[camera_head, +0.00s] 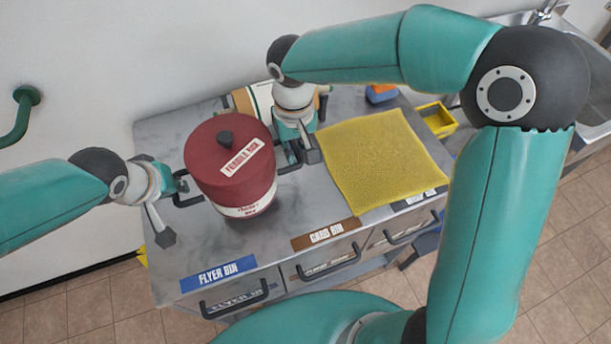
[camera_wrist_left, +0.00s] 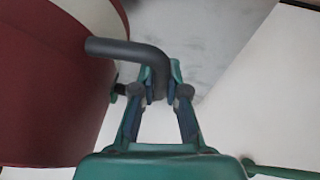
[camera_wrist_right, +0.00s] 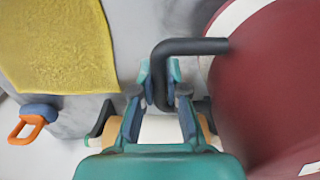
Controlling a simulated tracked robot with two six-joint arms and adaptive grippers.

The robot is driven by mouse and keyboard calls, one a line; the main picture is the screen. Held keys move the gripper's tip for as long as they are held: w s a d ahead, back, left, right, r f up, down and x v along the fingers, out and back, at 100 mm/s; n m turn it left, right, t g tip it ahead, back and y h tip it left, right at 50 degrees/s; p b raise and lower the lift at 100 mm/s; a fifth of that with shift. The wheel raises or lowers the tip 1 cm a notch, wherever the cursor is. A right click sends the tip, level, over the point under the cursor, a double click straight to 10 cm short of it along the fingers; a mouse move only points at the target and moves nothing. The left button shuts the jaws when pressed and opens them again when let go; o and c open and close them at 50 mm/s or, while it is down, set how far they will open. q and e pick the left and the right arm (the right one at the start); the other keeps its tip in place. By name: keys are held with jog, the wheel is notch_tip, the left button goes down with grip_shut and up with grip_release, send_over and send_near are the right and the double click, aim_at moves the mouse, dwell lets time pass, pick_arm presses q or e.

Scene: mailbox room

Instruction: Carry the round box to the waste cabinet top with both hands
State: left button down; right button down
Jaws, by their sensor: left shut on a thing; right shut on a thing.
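The round box (camera_head: 227,168) is dark red with a lid, a black knob and a white label. It is upright at the left part of the grey cabinet top (camera_head: 290,220); I cannot tell whether it touches the surface. My left gripper (camera_head: 182,188) is shut on the black handle at the box's left side; that handle also shows in the left wrist view (camera_wrist_left: 135,52). My right gripper (camera_head: 293,158) is shut on the opposite black handle, clear in the right wrist view (camera_wrist_right: 180,50). The box's red wall fills the left of the left wrist view (camera_wrist_left: 50,90).
A yellow cloth (camera_head: 382,160) lies to the right on the top. Behind are a cream item (camera_head: 258,100), partly hidden by my right arm, and a blue-orange object (camera_head: 381,93). A yellow tray (camera_head: 437,119) is at right. Labelled bins with black handles (camera_head: 235,300) line the front.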

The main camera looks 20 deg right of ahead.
pick_arm(q)
jog(key=shift+a+f, duration=0.1)
jog(key=shift+a, duration=0.1)
pick_arm(e)
jog(key=shift+w, duration=0.1)
pick_arm(q)
jog(key=shift+f, duration=0.1)
pick_arm(e)
jog(key=shift+f, duration=0.15)
